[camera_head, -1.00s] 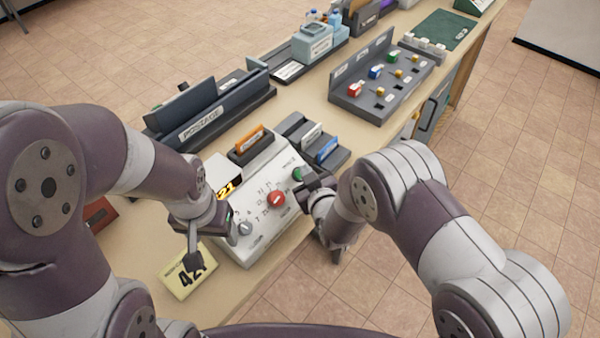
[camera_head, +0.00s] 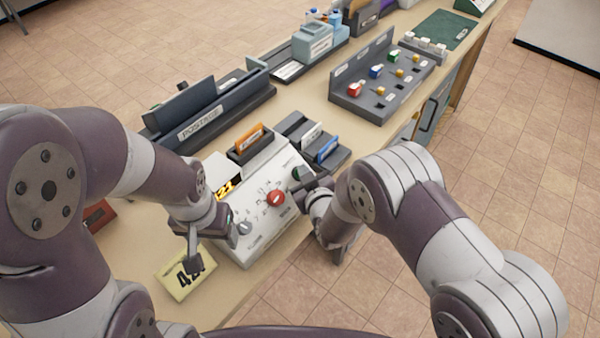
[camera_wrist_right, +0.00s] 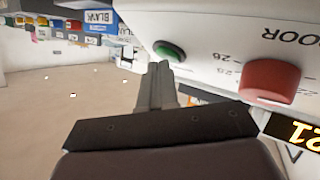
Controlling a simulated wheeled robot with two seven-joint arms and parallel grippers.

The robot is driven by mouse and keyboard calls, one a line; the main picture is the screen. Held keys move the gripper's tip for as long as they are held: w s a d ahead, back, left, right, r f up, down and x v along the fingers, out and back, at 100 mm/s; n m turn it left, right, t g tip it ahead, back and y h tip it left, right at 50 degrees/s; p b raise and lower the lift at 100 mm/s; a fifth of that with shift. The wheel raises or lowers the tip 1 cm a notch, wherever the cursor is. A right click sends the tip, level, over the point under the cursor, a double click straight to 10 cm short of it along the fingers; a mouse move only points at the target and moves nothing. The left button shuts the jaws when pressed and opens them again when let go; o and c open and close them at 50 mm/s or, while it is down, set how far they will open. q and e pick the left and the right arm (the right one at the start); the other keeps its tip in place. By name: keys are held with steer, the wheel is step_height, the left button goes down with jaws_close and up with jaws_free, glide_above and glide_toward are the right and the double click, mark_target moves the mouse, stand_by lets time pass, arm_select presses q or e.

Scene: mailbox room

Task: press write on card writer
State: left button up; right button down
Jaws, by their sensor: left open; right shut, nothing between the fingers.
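The card writer (camera_head: 255,222) is a white sloped box on the counter. It has a red dial (camera_head: 276,198), a grey dial (camera_head: 244,228), a lit orange display (camera_head: 229,187) partly hidden by my left arm, and a green button (camera_head: 301,172). The green button (camera_wrist_right: 169,51) and red dial (camera_wrist_right: 270,82) also show in the right wrist view. My right gripper (camera_head: 299,189) is shut and empty, its tips (camera_wrist_right: 159,68) close to the green button; contact cannot be told. My left gripper (camera_head: 212,247) is open beside the grey dial.
An orange card (camera_head: 250,138) stands in a holder behind the writer, with white and blue cards in the rack beside it. A yellow number card (camera_head: 184,273) lies left of the writer. The postage holder (camera_head: 205,120) stands behind. The counter edge is at the right.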

steer(key=shift+a+f, duration=0.1)
steer(key=shift+f, duration=0.1)
steer(key=shift+r, duration=0.1)
stand_by(0.4)
steer(key=shift+s+d+r+p, duration=0.2)
steer(key=shift+d+r+p, duration=0.15)
steer(key=shift+r+p, duration=0.2)
steer(key=shift+s+d+r+p, duration=0.1)
steer(key=shift+d+r+p, duration=0.1)
steer(key=shift+r+p, duration=0.25)
steer(key=r+p, duration=0.1)
steer(key=s+d+r+p, duration=0.1)
steer(key=d+r+p, duration=0.1)
steer(key=shift+s+r, duration=0.15)
steer(key=shift+s, duration=0.1)
